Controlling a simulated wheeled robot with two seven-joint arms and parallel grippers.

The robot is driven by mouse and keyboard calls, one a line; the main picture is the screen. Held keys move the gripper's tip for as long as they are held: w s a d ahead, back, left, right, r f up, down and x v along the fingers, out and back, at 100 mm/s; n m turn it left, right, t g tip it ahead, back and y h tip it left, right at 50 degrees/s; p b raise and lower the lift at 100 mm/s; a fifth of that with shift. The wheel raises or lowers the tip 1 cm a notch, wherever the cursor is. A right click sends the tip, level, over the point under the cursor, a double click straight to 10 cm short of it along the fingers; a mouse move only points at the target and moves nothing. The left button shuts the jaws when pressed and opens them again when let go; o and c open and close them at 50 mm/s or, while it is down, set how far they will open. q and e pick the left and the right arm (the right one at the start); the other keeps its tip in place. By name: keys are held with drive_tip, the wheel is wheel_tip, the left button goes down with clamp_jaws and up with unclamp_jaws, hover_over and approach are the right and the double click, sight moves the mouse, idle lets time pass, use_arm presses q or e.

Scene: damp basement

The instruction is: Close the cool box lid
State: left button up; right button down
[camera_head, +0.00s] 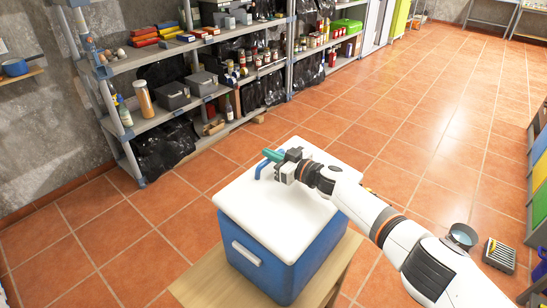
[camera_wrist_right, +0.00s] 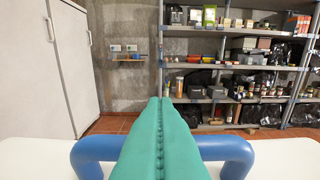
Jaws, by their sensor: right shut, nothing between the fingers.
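The cool box has a blue body (camera_head: 295,268) and a white lid (camera_head: 270,208), and stands on a small wooden table. The lid lies flat over the body, with no gap that I can see. A blue handle (camera_head: 262,168) sits on the lid's far part; it also shows in the right wrist view (camera_wrist_right: 90,155), to both sides of my green fingers. My right gripper (camera_head: 272,156) is shut and empty, just above the lid by the handle; I cannot tell whether it touches. Its fingertips show in the right wrist view (camera_wrist_right: 160,102). My left gripper is out of view.
The wooden table's (camera_head: 200,291) edge shows left of the box. Grey shelves (camera_head: 150,130) with bottles, boxes and black bags stand along the wall beyond. A coloured unit (camera_head: 537,165) stands at right. Tiled floor (camera_head: 400,110) is open between.

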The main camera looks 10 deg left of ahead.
drive_tip(key=shift+w+a+f+b, duration=0.2)
drive_tip(key=shift+a+f+b, duration=0.1)
drive_tip(key=shift+f+b, duration=0.3)
drive_tip(key=shift+s+d, duration=0.1)
